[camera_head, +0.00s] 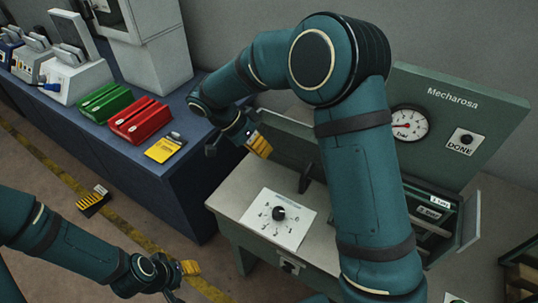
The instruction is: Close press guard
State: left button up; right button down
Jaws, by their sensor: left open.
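The grey-green press marked Mecharosa (452,92) stands at the right. It has a round gauge (408,123) and a DONE button (466,138). A grey-green panel (471,221) stands out at its right side; I cannot tell whether it is the guard. My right arm crosses in front and hides much of the press opening. My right gripper (235,146) is open and empty at the left end of the press, above the blue bench's edge. My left gripper (183,281) is open and empty low in front, left of the press table.
The press table (237,190) carries a white plate with a black knob (279,213). The blue bench (187,182) holds a green case (105,103), a red case (140,121) and a yellow device (164,148). A black-and-yellow object (94,200) lies on the floor.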

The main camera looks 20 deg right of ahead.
pick_arm(q)
jog(key=shift+r+p, duration=0.75)
pick_arm(e)
jog(key=s+d+f, duration=0.6)
jog(key=f, duration=0.1)
jog(key=shift+d+f, duration=0.15)
jog(key=shift+d, duration=0.2)
pick_arm(q)
jog(key=shift+f, duration=0.1)
